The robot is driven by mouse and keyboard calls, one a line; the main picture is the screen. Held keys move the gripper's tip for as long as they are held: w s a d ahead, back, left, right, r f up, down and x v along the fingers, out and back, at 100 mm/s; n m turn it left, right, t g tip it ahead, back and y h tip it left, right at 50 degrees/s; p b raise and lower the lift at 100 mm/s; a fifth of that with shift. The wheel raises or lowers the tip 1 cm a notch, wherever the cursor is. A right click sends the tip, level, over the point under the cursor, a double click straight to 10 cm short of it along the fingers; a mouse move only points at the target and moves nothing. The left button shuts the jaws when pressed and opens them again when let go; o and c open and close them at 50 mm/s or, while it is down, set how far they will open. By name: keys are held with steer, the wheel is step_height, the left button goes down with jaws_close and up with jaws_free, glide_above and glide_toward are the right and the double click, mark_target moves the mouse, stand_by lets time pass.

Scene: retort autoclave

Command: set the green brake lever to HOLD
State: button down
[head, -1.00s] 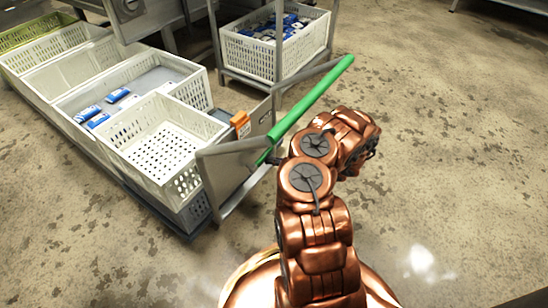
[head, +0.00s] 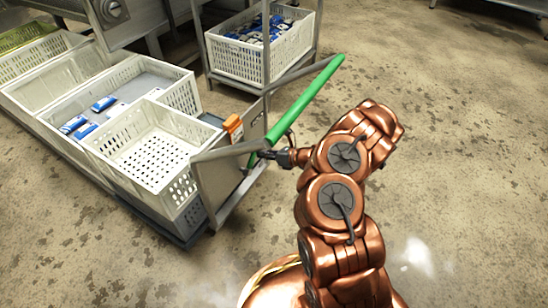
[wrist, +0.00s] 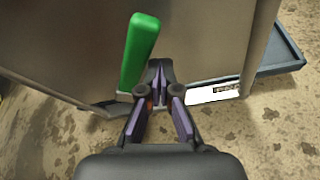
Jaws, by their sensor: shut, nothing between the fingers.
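The green brake lever (head: 306,97) slants up and to the right across the grey metal side panel (head: 228,167) of the crate cart in the head view. In the wrist view the green lever (wrist: 138,50) stands just left of my fingertips, with its lower end near the panel's edge. My gripper (wrist: 160,66) is shut and empty, its tips close to the panel. In the head view my gripper (head: 268,155) is small and dark beside the lever's lower part. I cannot tell whether it touches the lever. A white label (wrist: 214,93) shows partly right of the fingers; its text is unclear.
White crates (head: 150,148) stand on the cart, with blue packs (head: 104,103) in one. An orange box (head: 233,127) sits by the panel. A rack with a filled crate (head: 238,58) stands behind the lever. The floor to the right is clear.

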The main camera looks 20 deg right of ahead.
steer(key=shift+a+r, duration=0.35)
steer(key=shift+r, duration=0.05)
steer(key=shift+s+a+r, duration=0.1)
steer(key=shift+a+r, duration=0.05)
steer(key=shift+r, duration=0.1)
step_height(320, 180, down, 4)
steer(key=w+d+r+b, duration=0.1)
steer(key=w+d+b, duration=0.1)
steer(key=d, duration=0.1)
steer(key=s+d+r+p, duration=0.1)
steer(key=s+d+p, duration=0.2)
steer(key=s, duration=0.6)
steer(key=shift+s+d+r+p, duration=0.25)
steer(key=shift+s+d+p, duration=0.1)
steer(key=shift+p, duration=0.55)
